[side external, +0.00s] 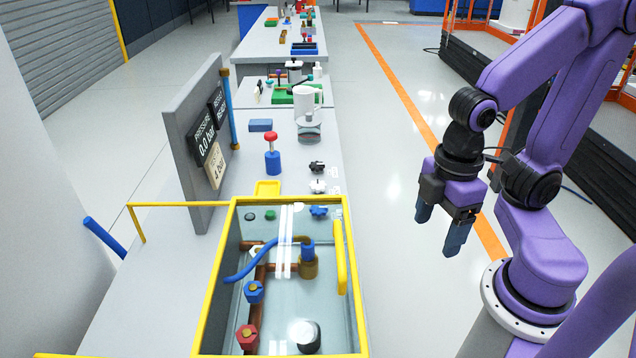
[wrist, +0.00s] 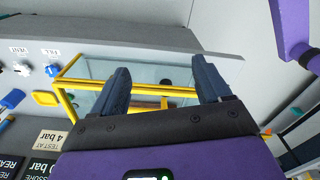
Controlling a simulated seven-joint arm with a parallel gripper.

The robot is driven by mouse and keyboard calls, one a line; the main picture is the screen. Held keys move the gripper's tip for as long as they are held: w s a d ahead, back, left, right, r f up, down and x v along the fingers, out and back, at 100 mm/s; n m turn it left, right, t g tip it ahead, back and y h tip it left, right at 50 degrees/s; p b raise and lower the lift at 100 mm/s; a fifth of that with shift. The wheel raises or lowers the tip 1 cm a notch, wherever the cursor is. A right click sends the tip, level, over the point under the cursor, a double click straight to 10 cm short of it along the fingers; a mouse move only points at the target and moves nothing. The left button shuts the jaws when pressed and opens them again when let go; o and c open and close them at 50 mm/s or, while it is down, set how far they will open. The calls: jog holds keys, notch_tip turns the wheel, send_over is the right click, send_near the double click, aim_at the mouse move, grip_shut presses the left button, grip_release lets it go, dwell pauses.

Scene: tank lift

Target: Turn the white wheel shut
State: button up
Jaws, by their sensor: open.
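The white wheel (side external: 318,187) is a small knob on the bench beside the far end of the yellow-framed tank, near the right edge. It also shows at the left of the wrist view (wrist: 22,69), by a label reading VENT. My gripper (side external: 440,225) is open and empty, pointing down, well to the right of the wheel and out past the bench edge. In the wrist view my gripper's fingers (wrist: 162,85) are spread apart with the tank behind them. No finger touches the wheel.
A blue wheel (side external: 319,212) and a black wheel (side external: 316,166) flank the white one. The glass tank (side external: 211,290) has a yellow handle (side external: 340,257) and holds pipes. A red-topped blue cylinder (side external: 272,160) and grey gauge panel (side external: 190,150) stand left. The floor aisle is clear.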

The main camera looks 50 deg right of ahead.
jog(key=w+a+m+y, duration=0.1)
jog(key=w+a+m, duration=0.15)
jog(key=w, duration=0.85)
jog(key=m+t, duration=0.4)
send_over(317, 183)
jog(key=s+d, duration=0.4)
jog(key=s, duration=0.2)
notch_tip(317, 183, down, 7)
jog(key=shift+y, duration=0.4)
jog(key=x, duration=1.6)
jog(key=shift+a+f, duration=0.35)
jog(key=c, duration=1)
